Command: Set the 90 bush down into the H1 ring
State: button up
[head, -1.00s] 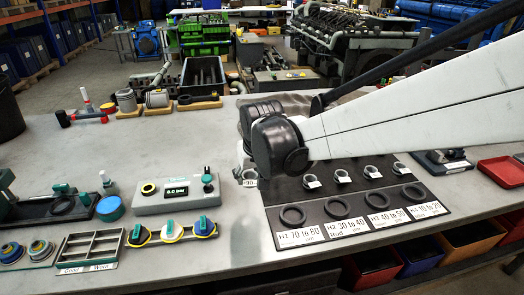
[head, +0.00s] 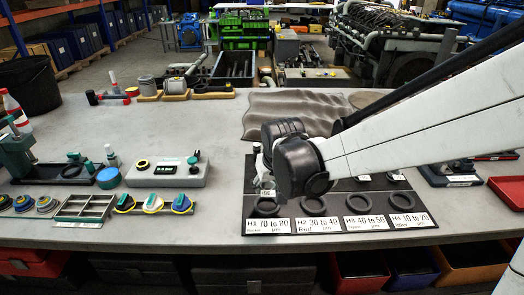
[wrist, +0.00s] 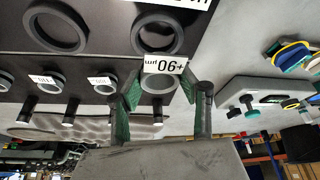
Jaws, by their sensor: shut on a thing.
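In the head view the bush's tag (head: 267,192) shows just below my wrist, which hides most of the fingers. The H1 ring (head: 266,208), a dark ring behind the "H1 70 to 80" label, lies just in front of the bush. It also shows in the wrist view (wrist: 136,35), empty and apart from the bush. The bush's exact height above the mat is unclear.
The H2 ring (head: 311,206), H3 ring (head: 358,204) and H4 ring (head: 402,202) lie to the right on the black mat (head: 330,236). Other tagged bushes (wrist: 105,85) stand behind them. A grey gauge box (head: 160,178) stands left of the mat, with bare table between.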

aim_at(266, 204)
jog(key=shift+f+b, duration=1.95)
jog(key=shift+f, duration=0.9)
jog(key=shift+s+f+b, duration=0.3)
jog(key=shift+b, duration=0.05)
jog(key=o, duration=0.8)
jog(key=shift+c, duration=0.2)
jog(key=o, duration=0.5)
jog(key=shift+w+f, duration=0.15)
jog(key=shift+w, duration=0.05)
jog(key=shift+r, duration=0.3)
